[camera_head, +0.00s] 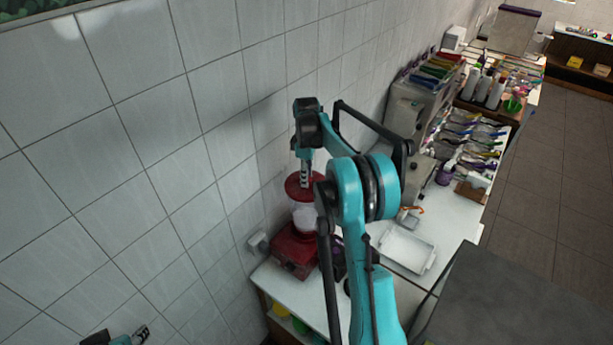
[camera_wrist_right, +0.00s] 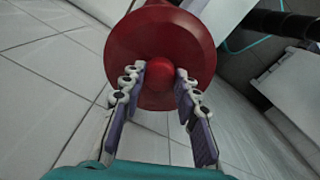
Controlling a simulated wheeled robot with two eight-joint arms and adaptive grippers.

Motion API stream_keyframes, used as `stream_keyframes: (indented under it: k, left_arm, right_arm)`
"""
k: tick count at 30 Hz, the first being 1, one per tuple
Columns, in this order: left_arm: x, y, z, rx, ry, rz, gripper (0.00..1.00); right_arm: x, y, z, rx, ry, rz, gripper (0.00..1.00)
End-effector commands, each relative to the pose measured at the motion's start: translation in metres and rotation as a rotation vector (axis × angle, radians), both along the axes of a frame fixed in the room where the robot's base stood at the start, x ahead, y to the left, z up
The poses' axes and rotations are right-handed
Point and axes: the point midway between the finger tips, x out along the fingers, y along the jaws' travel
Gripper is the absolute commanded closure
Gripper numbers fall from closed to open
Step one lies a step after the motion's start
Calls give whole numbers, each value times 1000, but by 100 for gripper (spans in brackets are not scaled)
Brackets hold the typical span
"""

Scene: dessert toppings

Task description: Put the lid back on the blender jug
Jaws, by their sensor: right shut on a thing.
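The red round lid (camera_head: 293,187) is in my right gripper (camera_head: 305,176), just above the whitish blender jug (camera_head: 305,218). I cannot tell whether lid and jug touch. The jug stands on its red base (camera_head: 292,252) near the tiled wall. In the right wrist view my right gripper (camera_wrist_right: 160,82) is shut on the knob in the middle of the lid (camera_wrist_right: 160,45). There the lid hides the jug. My left gripper (camera_head: 141,333) shows only in part at the lower left, and its jaws are too small to read.
The tiled wall (camera_head: 150,130) rises close behind the blender. A white tray (camera_head: 408,250) lies on the counter to the right. Further along are a grey appliance (camera_head: 405,108), several utensils and bottles (camera_head: 484,86). My right arm hides part of the counter.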

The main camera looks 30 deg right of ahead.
Motion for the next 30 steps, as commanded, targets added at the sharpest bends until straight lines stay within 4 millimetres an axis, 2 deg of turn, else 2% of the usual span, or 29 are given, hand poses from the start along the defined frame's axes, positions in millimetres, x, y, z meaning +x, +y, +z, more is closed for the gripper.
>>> stream_keyframes:
  k: [11, 12, 15, 21, 24, 30]
  left_arm:
    - [0, 0, -1, 0, 0, 0, 60]
    - [0, 0, -1, 0, 0, 0, 60]
    - [0, 0, -1, 0, 0, 0, 60]
    - [0, 0, -1, 0, 0, 0, 60]
    - [0, 0, -1, 0, 0, 0, 60]
    - [0, 0, -1, 0, 0, 0, 60]
  right_arm:
    - [0, 0, 0, 0, 0, 0, 99]
    - [0, 0, 0, 0, 0, 0, 67]
    - [0, 0, 0, 0, 0, 0, 45]
    - [0, 0, 0, 0, 0, 0, 45]
    - [0, 0, 0, 0, 0, 0, 24]
    - [0, 0, 0, 0, 0, 0, 24]
